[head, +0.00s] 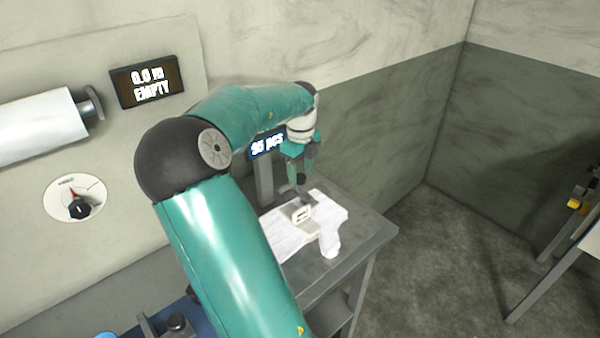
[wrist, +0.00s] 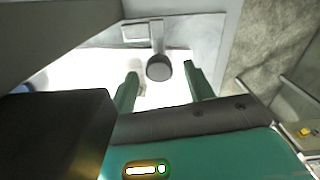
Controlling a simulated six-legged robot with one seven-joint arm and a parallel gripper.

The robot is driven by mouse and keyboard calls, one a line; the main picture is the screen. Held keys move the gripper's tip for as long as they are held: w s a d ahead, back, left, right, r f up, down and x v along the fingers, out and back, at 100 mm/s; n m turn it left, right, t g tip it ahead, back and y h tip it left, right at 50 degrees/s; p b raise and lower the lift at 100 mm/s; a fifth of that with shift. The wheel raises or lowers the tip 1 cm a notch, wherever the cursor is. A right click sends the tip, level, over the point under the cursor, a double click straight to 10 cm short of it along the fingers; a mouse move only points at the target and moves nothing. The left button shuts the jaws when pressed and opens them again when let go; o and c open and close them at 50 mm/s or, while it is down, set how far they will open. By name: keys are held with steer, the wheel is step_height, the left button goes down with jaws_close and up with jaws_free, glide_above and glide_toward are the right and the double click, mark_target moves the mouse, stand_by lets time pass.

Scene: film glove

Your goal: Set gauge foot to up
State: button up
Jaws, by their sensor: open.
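The gauge foot appears to be the small stand with a dark round knob (wrist: 158,68), on a grey arm with a bracket (wrist: 137,31) in the wrist view. In the head view a pale block (head: 300,213) sits below a dark knob, on white material on the table. My gripper (head: 302,178) points down over it from above. In the wrist view my gripper (wrist: 161,78) is open, with one green finger on each side of the knob. I see no finger clearly touching it. Whether the foot is up or down is hard to tell.
An "EMPTY" display (head: 148,81), a white roll (head: 40,128) and a dial (head: 76,199) are on the left wall.

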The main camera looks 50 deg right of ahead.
steer(key=shift+f, duration=0.5)
jaws_close()
step_height(320, 180, up, 9)
steer(key=shift+w+f, duration=0.1)
steer(key=shift+f, duration=0.05)
jaws_free()
